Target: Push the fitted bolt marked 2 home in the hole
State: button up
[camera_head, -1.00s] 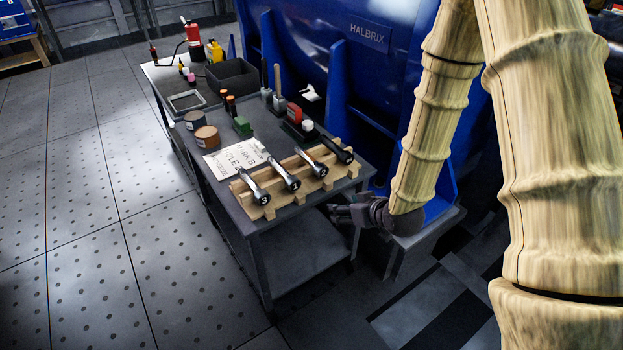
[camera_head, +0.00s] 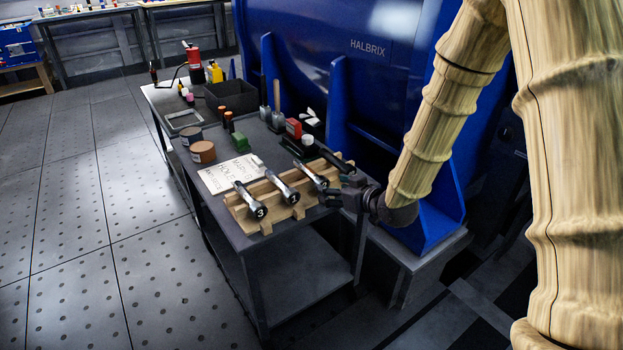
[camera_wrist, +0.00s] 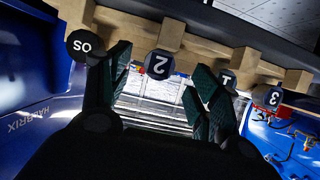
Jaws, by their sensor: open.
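The bolt marked 2 (camera_wrist: 159,64) lies in a notch of the wooden rack (camera_wrist: 205,54), its round dark end facing my wrist camera. In the head view this bolt (camera_head: 319,182) is the third from the left. My gripper (camera_head: 331,194) is open at the rack's right front. In the wrist view its two fingers stand either side of the bolt's end, with nothing clamped. Whether they touch the bolt I cannot tell. Bolts marked 3 (camera_wrist: 273,97), 1 (camera_wrist: 228,79) and OS (camera_wrist: 86,46) lie in the same rack. No bolt hole is clearly visible.
The rack stands on a grey bench (camera_head: 239,238) with a written card (camera_head: 231,174), brown tins (camera_head: 202,152) and a dark bin (camera_head: 231,96). The blue motor housing (camera_head: 330,50) with its upright ribs stands close behind. The floor at left is clear.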

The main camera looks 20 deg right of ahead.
aim_at(325, 184)
jog(key=shift+r+b+x, duration=0.15)
jog(key=shift+b+x, duration=0.2)
jog(key=shift+x, duration=1.05)
jog(key=shift+r+b+x, duration=0.15)
jog(key=shift+b+x, duration=0.2)
jog(key=shift+x, duration=1.1)
jog(key=shift+w, duration=0.1)
grip_shut()
